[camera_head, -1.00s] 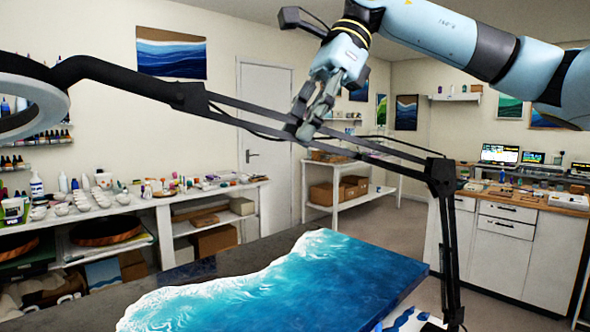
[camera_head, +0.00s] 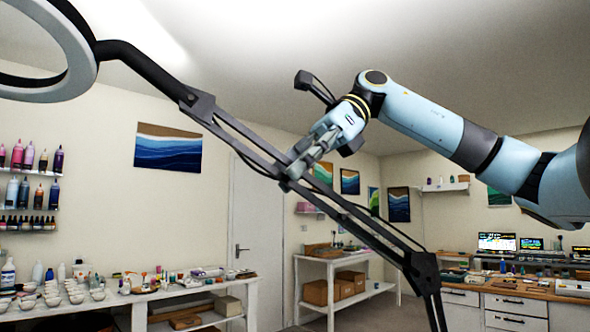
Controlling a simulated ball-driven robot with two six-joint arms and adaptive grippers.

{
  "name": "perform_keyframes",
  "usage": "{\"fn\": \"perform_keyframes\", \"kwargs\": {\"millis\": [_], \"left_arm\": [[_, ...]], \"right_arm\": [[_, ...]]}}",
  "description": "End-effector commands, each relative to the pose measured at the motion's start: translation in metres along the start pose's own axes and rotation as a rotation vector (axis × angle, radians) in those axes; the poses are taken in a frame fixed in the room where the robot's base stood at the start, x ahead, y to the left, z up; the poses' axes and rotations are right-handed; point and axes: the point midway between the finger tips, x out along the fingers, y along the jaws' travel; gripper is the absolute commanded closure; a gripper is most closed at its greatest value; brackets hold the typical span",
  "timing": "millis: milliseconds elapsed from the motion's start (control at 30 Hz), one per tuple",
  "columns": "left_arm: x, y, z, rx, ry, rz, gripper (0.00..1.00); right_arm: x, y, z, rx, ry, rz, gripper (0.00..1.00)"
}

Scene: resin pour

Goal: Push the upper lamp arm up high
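The black upper lamp arm (camera_head: 235,130) slants from an elbow joint (camera_head: 424,266) at lower right up to a bracket at upper left. Beyond the bracket, a dark neck carries the ring-shaped lamp head (camera_head: 82,72), which is cut off by the left edge. The lower lamp arm (camera_head: 435,308) drops from the elbow out of the bottom of the picture. My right gripper (camera_head: 297,166) is at the upper lamp arm, about midway along it, with its fingers at the bars. Whether the fingers are closed around a bar is too unclear to tell. My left gripper is not in view.
A shelf bench (camera_head: 190,293) with bowls and bottles stands at lower left, under wall shelves of bottles. A white table (camera_head: 350,258) with boxes and a counter (camera_head: 520,290) with screens stand behind. The air above the lamp arm is open to the ceiling.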

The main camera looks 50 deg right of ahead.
Motion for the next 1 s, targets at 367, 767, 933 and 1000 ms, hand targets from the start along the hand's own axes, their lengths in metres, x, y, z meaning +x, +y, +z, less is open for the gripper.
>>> {"fn": "perform_keyframes", "kwargs": {"millis": [367,767,933,1000], "left_arm": [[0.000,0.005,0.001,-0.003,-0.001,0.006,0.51],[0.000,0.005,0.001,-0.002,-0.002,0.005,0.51],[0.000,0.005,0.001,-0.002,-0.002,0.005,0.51],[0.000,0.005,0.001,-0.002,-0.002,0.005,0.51]], "right_arm": [[-0.015,-0.001,0.000,0.000,0.000,-0.004,0.64],[-0.071,-0.001,0.000,-0.001,-0.003,-0.001,0.64],[-0.076,0.000,-0.001,0.000,0.000,0.000,0.64],[-0.075,0.000,-0.001,0.000,0.000,0.000,0.64]]}}
